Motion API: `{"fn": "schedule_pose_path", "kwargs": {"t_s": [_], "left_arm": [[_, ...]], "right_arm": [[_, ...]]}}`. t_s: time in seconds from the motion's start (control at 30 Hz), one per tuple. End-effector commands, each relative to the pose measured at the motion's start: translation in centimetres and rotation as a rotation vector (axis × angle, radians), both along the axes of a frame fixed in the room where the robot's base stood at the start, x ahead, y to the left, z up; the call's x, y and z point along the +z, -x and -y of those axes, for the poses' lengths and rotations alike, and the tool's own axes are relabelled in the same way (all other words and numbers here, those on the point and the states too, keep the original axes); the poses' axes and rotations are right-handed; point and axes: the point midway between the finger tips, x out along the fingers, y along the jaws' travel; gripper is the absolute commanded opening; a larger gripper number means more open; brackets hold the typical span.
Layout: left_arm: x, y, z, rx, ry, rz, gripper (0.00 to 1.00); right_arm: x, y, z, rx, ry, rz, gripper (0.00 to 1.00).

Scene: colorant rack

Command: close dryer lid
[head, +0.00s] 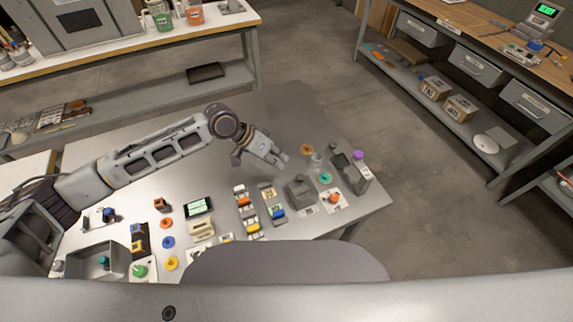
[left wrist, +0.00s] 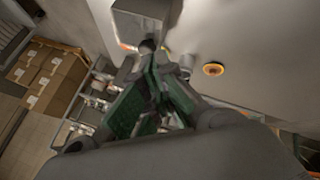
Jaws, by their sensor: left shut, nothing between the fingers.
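My left gripper (head: 281,159) is shut and empty above the right half of the metal table. Its fingers with green pads (left wrist: 152,70) meet in the left wrist view. A small dark grey box-shaped device (head: 300,190) stands on the table just beyond and below the fingertips in the head view. A grey box with a dark upright panel (head: 356,168) stands near the table's right edge. I cannot tell for sure which of them is the dryer, or how its lid stands. In the left wrist view a grey box (left wrist: 145,18) lies just past the fingertips. My right gripper is not in view.
Several coloured discs, an orange one (head: 307,149) and a teal one (head: 325,178) among them, lie around the devices. The table's back middle (head: 285,110) is clear.

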Motion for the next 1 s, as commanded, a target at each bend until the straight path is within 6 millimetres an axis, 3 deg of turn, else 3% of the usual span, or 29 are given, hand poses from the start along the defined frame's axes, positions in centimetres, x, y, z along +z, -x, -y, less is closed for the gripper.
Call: {"fn": "schedule_pose_path", "kwargs": {"t_s": [0.4, 1.0], "left_arm": [[3.8, 0.2, -3.0, 0.002, 0.0, 0.001, 0.0], [4.2, 0.2, -3.2, 0.001, 0.001, 0.0, 0.0]], "right_arm": [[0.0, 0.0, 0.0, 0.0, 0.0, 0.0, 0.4], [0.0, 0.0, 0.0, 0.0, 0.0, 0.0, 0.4]]}}
